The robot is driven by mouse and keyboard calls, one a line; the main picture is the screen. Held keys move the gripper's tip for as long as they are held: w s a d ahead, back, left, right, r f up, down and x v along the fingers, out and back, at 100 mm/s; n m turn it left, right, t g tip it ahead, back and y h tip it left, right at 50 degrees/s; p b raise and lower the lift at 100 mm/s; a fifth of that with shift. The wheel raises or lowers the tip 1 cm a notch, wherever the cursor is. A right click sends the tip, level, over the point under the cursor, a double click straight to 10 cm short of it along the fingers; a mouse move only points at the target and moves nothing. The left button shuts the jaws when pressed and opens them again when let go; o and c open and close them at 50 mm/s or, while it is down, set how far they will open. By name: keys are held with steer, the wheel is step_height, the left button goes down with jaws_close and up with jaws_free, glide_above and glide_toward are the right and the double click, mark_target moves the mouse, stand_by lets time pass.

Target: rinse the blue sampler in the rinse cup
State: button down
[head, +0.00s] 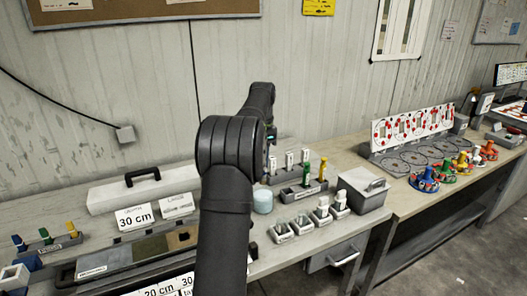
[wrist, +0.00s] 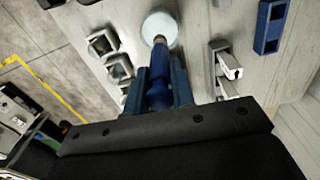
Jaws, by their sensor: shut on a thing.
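The blue sampler (wrist: 158,96) is held between the fingers of my gripper (wrist: 160,82) in the wrist view. Its narrow end points at the pale round rinse cup (wrist: 158,24) and overlaps the cup's near edge in that view. I cannot tell whether the tip is inside the cup or above it. In the head view the light blue rinse cup (head: 263,201) stands on the bench just right of my arm. My gripper and the sampler are hidden behind my arm there.
Small square cups (head: 303,224) stand in a row right of the rinse cup, before a grey lidded box (head: 363,190). A rack (head: 297,190) with upright green and yellow tools stands behind them. A long tray (head: 130,262) lies left of my arm.

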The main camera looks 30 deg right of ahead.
steer(key=shift+f, duration=4.4)
steer(key=shift+f, duration=0.65)
steer(key=shift+r, duration=0.7)
steer(key=shift+f, duration=0.15)
steer(key=shift+f, duration=0.55)
